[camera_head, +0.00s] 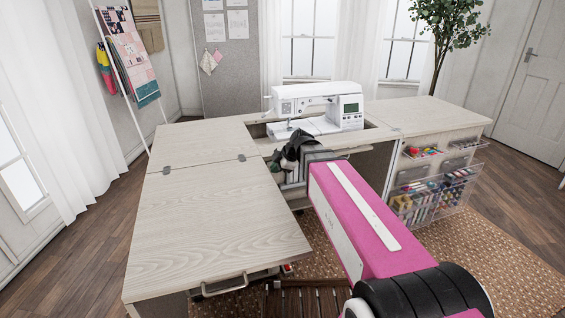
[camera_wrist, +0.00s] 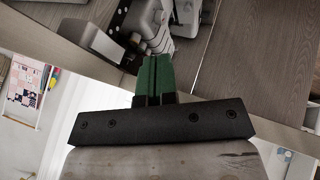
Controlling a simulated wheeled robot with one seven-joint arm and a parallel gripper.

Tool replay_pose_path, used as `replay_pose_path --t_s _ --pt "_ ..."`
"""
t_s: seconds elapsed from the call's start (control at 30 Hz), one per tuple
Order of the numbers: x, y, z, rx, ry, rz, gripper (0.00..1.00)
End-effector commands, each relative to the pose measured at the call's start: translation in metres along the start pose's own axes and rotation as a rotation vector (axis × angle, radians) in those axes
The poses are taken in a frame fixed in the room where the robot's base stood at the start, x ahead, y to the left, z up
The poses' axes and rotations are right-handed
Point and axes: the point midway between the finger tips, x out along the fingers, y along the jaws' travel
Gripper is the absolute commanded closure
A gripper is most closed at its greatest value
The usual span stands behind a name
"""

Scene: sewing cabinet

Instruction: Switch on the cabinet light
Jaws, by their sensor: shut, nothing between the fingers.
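The sewing cabinet (camera_head: 205,215) is a pale wood desk with an open well at its back middle. A white sewing machine (camera_head: 318,105) stands in the well. The cabinet light and its switch cannot be picked out in either view. My gripper shows in the wrist view as two green fingers (camera_wrist: 153,75) pressed together, with nothing between them. Their tips are close to grey and white parts that look like the sewing machine (camera_wrist: 145,18); contact cannot be told. In the head view my dark wrist is just in front of the machine, and the fingertips are hard to make out.
Clear bins of thread (camera_head: 435,195) hang on the cabinet's right side. The left tabletop is bare, with a metal handle (camera_head: 225,287) below its front edge. A quilt rack (camera_head: 130,55) stands at the left, a plant (camera_head: 450,22) behind. A patterned rug (camera_head: 485,240) lies at the right.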

Motion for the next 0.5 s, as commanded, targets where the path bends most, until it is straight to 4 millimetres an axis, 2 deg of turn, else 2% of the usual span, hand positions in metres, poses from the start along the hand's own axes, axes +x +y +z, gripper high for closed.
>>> replay_pose_path --t_s 0.03,0.2,0.5 --pt "0.008 0.006 0.001 0.0 0.0 -0.001 1.0" --pt "0.017 0.027 0.001 0.001 0.0 0.0 1.0" --pt "0.021 0.035 0.0 0.001 0.0 0.0 1.0"
